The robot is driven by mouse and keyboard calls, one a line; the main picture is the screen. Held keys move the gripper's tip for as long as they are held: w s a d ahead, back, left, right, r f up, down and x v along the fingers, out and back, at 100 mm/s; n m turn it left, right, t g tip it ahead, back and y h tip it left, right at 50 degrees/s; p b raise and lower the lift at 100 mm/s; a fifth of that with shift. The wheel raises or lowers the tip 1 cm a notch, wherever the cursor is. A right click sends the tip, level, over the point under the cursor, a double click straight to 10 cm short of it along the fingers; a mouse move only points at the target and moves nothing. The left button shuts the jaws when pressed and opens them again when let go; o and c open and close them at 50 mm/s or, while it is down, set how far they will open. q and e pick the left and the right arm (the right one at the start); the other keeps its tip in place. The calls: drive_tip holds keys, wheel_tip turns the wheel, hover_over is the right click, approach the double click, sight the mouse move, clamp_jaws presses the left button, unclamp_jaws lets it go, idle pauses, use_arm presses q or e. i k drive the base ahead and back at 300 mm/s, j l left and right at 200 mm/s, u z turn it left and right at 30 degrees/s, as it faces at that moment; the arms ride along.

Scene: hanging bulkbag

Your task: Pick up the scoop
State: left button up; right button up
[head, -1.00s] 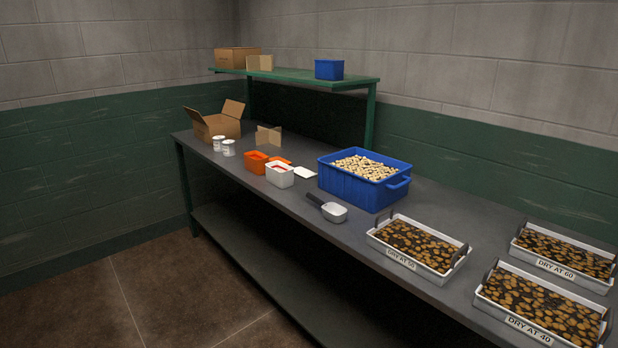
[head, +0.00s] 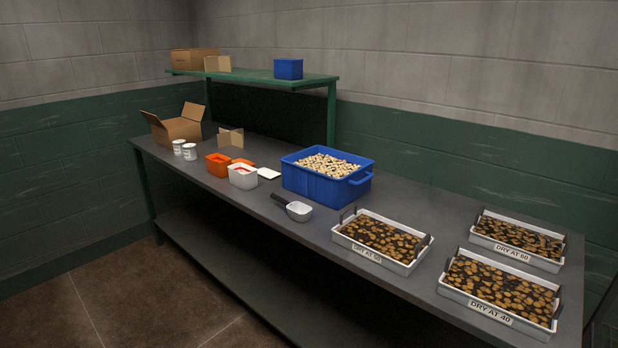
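The scoop (head: 298,211) lies on the grey workbench near its front edge. It has a pale metal bowl and a dark handle (head: 280,199) that points to the left and back. It sits in front of the blue tub (head: 322,187) and left of a white tray labelled DRY (head: 383,241). Nothing touches the scoop. Neither of my grippers shows in the head view.
Two more labelled trays, DRY AT 40 (head: 494,322) and DRY AT 60 (head: 508,257), stand at the right. A white container (head: 243,178), orange containers (head: 217,166), white cans (head: 189,152) and an open carton (head: 178,130) stand left. A green shelf (head: 262,77) overhangs the back.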

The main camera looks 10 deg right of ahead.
sight(300, 211)
drive_tip(key=i+j+u, duration=0.35)
drive_tip(key=i, duration=0.2)
drive_tip(key=i+j+u, duration=0.35)
drive_tip(key=i, duration=0.25)
drive_tip(key=i+u, duration=0.35)
drive_tip(key=i, duration=0.25)
drive_tip(key=i+z, duration=0.25)
drive_tip(key=i, duration=0.25)
drive_tip(key=i+j+z, duration=0.25)
drive_tip(key=i, duration=0.2)
